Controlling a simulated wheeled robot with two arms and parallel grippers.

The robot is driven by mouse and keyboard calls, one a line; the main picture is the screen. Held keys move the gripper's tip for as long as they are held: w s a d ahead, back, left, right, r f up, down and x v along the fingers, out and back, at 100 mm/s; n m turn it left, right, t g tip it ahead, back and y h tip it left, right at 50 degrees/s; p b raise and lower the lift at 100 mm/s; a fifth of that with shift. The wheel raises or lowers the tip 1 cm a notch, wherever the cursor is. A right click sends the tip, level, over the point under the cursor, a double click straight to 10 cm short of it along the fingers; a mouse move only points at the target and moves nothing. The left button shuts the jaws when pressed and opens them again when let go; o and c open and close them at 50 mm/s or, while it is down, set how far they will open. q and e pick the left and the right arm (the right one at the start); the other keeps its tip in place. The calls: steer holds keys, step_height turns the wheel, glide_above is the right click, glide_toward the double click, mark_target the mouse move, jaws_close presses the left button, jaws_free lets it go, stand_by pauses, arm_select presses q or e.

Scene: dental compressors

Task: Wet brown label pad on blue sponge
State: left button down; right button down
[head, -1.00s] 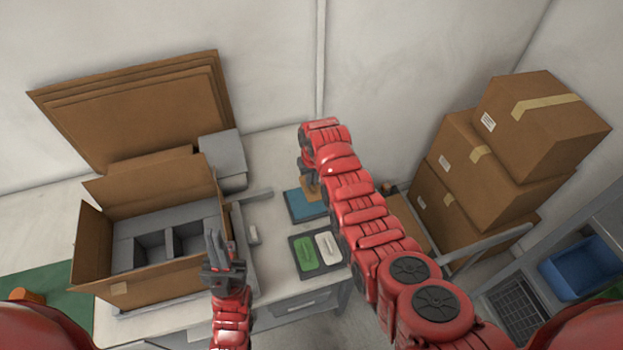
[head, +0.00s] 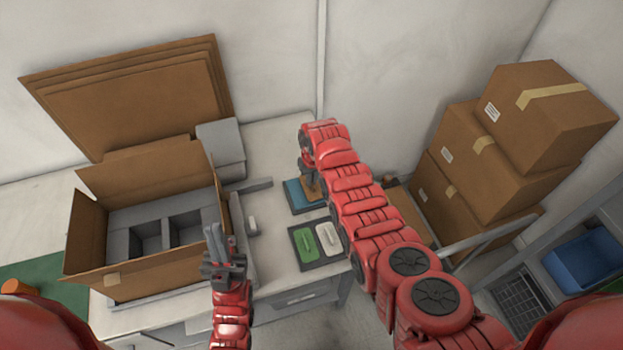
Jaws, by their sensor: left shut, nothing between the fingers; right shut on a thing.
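The blue sponge (head: 297,202) lies in a dark tray on the white table, partly hidden by my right arm. The brown label pad (head: 314,189) is at the right side of the sponge, under my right gripper (head: 312,180). My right gripper is shut on the pad and points down; whether the pad touches the sponge is hard to tell at this size. My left gripper (head: 222,245) is shut and empty, raised in front of the open cardboard box's right side.
An open cardboard box (head: 85,235) with grey foam inserts stands on the left of the table. A dark tray (head: 322,262) holds a green and a white pad (head: 328,238). Stacked cartons (head: 480,165) stand at the right. Flat cardboard (head: 140,95) leans on the wall.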

steer(key=shift+f+b, duration=0.55)
steer(key=shift+b, duration=0.05)
stand_by(1.7)
steer(key=shift+r+p, duration=0.55)
steer(key=shift+r, duration=0.2)
step_height(320, 180, up, 2)
steer(key=shift+r+p, duration=0.1)
steer(key=shift+p, duration=0.45)
steer(key=shift+r+p, duration=0.6)
steer(key=shift+r, duration=1.1)
steer(key=shift+f, duration=0.1)
